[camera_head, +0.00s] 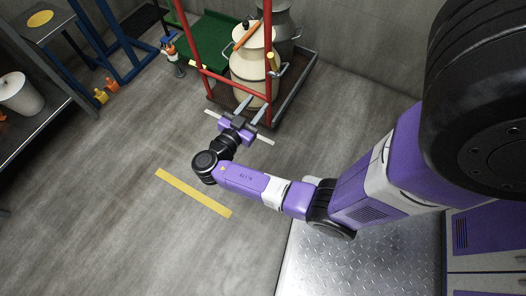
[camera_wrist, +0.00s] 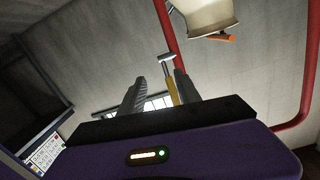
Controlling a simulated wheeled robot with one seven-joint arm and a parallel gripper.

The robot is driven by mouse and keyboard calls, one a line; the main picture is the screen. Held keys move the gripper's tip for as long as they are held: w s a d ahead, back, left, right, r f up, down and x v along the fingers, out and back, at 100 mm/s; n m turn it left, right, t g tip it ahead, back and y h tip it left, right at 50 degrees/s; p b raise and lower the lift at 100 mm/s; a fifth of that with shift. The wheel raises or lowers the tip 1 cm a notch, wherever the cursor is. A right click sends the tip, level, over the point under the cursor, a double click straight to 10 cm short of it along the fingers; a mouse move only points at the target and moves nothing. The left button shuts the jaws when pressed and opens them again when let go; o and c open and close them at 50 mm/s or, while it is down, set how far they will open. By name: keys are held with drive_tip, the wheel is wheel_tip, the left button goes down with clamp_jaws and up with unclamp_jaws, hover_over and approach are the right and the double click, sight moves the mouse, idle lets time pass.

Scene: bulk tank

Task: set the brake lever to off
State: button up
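My gripper (camera_head: 256,108) is in front of the red-framed cart, with its two grey fingers pointing at it. The fingers (camera_wrist: 155,88) are apart, with nothing held between them. A thin lever with a grey crosspiece and a yellow shaft (camera_wrist: 171,93) shows in the wrist view, beside the right finger. It looks like the brake lever, but I cannot tell if it touches the finger. In the head view a small yellow-and-grey handle (camera_head: 272,62) is on the right red post; I cannot tell if it is the same part. Its lower end is hidden.
Cream churn (camera_head: 250,67) with an orange handle stands on the cart (camera_head: 297,88), in front of a grey churn (camera_head: 284,25). Red posts flank it. A green platform (camera_head: 215,32) and blue frame (camera_head: 122,45) are left. The floor around the yellow strip (camera_head: 193,193) is clear.

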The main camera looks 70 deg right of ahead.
drive_tip(key=s+a+f+n+t+y+b, duration=0.2)
drive_tip(key=f+n, duration=0.4)
drive_tip(key=f, duration=0.3)
drive_tip(key=s+a+f+n+t+y+b, duration=0.3)
drive_tip(key=a+f+n+t+y, duration=0.2)
drive_tip(key=f, duration=0.4)
drive_tip(key=shift+a+f+n+t+b, duration=0.25)
drive_tip(key=shift+a+n+t+b, duration=0.25)
drive_tip(key=shift+a, duration=0.75)
drive_tip(key=shift+s, duration=0.1)
